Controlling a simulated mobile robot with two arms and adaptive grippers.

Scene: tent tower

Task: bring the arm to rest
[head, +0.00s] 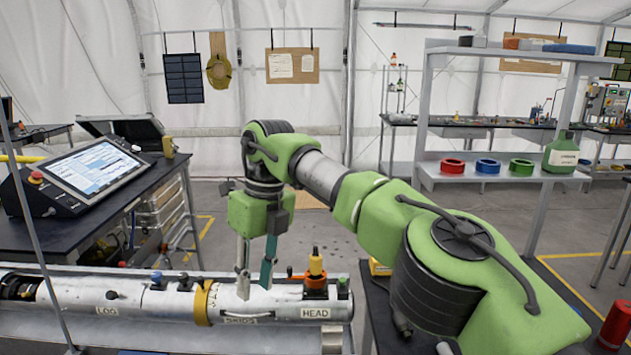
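My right arm reaches in from the lower right, green with dark joints. Its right gripper (255,290) points down over the long silver cylinder (150,305). Its two fingers, one pale grey and one teal, stand apart with a gap between them, and I see nothing held there. The fingertips overlap the cylinder in the picture, between the yellow band (203,303) and the section marked HEAD; I cannot tell if they touch it. My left gripper is not in view.
An orange-and-black fitting (316,275) stands upright on the cylinder, right of the gripper. A black table with a tilted screen (95,170) is at left. A grey shelf (500,180) with coloured rings and a green bottle (562,152) is at right. A red cylinder (615,326) stands lower right.

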